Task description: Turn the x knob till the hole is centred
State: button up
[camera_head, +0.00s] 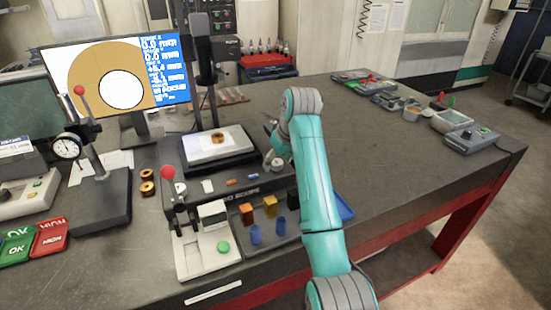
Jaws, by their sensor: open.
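The monitor (85,62) at the back left shows a brown disc with a white round hole; the hole sits low and right of the disc's middle. A blue panel beside it carries numbers too small to read surely. The measuring stage (170,150) stands in front of a dark column, with a small brown ring part (217,138) on its bright plate. My gripper (275,150) is at the stage's right side, small and partly hidden by my teal arm; its jaws are open. A grey rounded shape there may be the x knob, but I cannot tell it from the gripper, nor whether they touch.
A dial gauge stand (100,195) stands left of the stage. A white block fixture (205,250) and a tray with orange and blue pieces (270,235) lie in front. Green and red bins (50,235) are at far left. The bench (400,150) right of my arm is mostly clear.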

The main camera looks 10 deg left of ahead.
jog(key=shift+f, duration=0.15)
jog(key=shift+c, duration=0.3)
jog(key=shift+a, duration=0.1)
jog(key=c, duration=1.1)
jog(key=shift+n, duration=0.3)
